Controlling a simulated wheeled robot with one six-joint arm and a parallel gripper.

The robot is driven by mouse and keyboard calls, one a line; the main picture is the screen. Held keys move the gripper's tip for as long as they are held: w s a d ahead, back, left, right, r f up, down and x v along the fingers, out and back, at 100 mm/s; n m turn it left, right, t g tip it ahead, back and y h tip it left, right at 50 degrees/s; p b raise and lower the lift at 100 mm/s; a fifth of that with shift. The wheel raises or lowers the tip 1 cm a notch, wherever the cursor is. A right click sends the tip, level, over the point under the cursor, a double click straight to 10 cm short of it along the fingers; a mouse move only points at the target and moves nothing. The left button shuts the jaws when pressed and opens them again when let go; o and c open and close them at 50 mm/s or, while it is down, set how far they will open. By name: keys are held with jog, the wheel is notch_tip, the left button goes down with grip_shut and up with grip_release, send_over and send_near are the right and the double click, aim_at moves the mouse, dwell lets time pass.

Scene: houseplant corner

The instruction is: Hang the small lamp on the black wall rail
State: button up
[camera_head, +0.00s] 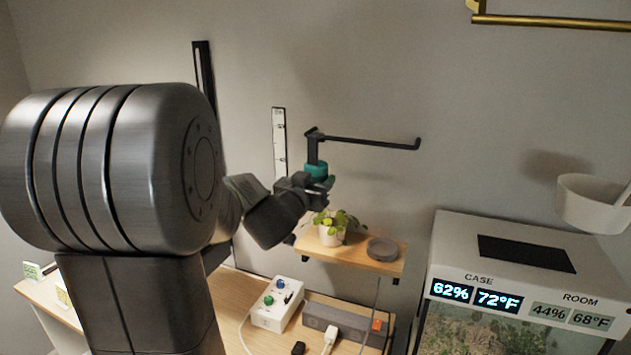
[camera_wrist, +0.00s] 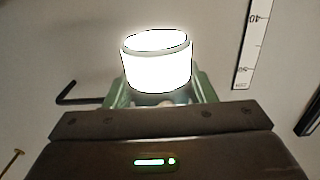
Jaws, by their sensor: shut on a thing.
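The small lamp (camera_wrist: 157,72) glows white in the wrist view, between the jaws of my gripper (camera_wrist: 160,103). In the head view the lamp's teal part (camera_head: 317,170) shows at the tip of my gripper (camera_head: 318,185), which is shut on it. The black wall rail (camera_head: 370,142) runs to the right from just above the lamp and ends in an upturned tip. Its tip also shows in the wrist view (camera_wrist: 80,99). A dark upright piece stands between the lamp and the rail's left end. I cannot tell whether the lamp touches the rail.
Below is a wooden shelf (camera_head: 345,256) with a potted plant (camera_head: 332,234) and a grey dish (camera_head: 383,249). A white wall scale (camera_head: 279,140) is left of the rail.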

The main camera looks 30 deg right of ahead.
jog(key=shift+w+d+r, duration=0.15)
jog(key=shift+w+d, duration=0.05)
jog(key=shift+d, duration=0.15)
jog(key=w+d+f+b, duration=0.1)
jog(key=w+d+b, duration=0.1)
jog(key=d, duration=0.4)
jog(key=shift+w+d+f+b, duration=0.2)
jog(key=shift+w+b, duration=0.2)
jog(key=shift+w, duration=0.3)
jog(key=shift+a+f, duration=0.1)
jog(key=shift+f, duration=0.2)
dwell(1.2)
jog(key=o, duration=1.2)
jog(key=shift+c, duration=0.2)
jog(key=v, duration=1.3)
jog(key=shift+s+a+b, duration=0.25)
jog(key=shift+a+b, duration=0.05)
jog(key=shift+b, duration=0.1)
